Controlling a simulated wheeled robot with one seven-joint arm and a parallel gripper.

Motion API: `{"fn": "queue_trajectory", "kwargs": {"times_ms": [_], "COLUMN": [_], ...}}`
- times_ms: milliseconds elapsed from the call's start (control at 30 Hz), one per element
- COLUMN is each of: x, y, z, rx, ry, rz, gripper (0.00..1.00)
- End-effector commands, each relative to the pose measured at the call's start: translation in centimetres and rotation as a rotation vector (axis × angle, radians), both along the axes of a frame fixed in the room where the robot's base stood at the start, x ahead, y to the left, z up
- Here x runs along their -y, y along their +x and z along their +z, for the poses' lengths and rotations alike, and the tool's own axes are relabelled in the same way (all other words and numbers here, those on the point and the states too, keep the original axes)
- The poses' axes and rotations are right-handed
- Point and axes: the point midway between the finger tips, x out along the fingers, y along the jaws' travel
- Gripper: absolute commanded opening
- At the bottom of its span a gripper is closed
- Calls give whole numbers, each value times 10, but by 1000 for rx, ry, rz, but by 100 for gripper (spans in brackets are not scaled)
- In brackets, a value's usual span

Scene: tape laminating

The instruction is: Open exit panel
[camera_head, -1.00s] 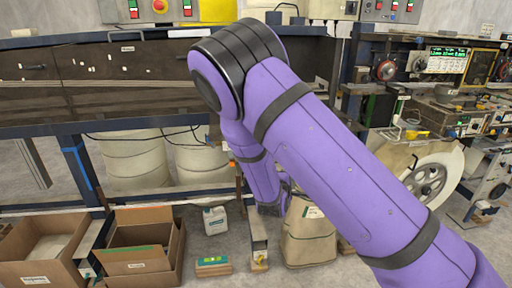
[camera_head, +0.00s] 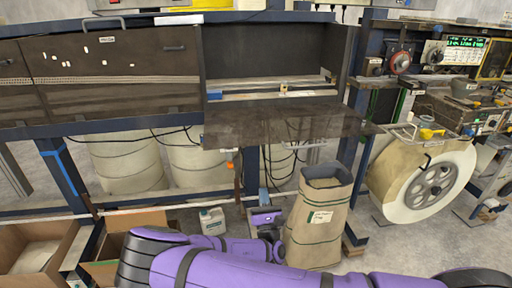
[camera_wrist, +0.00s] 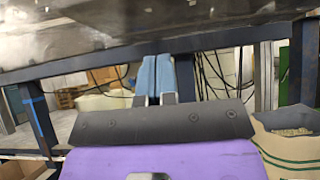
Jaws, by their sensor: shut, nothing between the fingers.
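The exit panel (camera_head: 285,126) is a dark, see-through flap at the right end of the machine's front. It is folded down and juts outward below an open bay (camera_head: 270,55). Its dark underside spans the top of the wrist view (camera_wrist: 150,30). My gripper shows in the wrist view (camera_wrist: 156,66) as two blue fingers side by side, shut and empty. In the head view my gripper (camera_head: 263,196) is low, under the panel and apart from it, left of a paper sack.
A closed dark panel (camera_head: 115,68) with a handle covers the machine's left part. The paper sack (camera_head: 318,222) stands close right of my wrist. A large white reel (camera_head: 420,183) stands further right. Drums (camera_head: 127,163) stand under the machine; open cardboard boxes are at lower left.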

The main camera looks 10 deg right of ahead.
Motion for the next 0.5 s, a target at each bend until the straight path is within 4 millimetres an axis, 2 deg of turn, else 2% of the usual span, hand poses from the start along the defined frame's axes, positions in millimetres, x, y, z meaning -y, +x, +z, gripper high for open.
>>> {"fn": "queue_trajectory", "kwargs": {"times_ms": [233,500], "x": [-1,-1], "y": [10,46], "z": [11,44], "rx": [13,12], "ry": [-13,-11], "rz": [0,0], "gripper": [0,0]}}
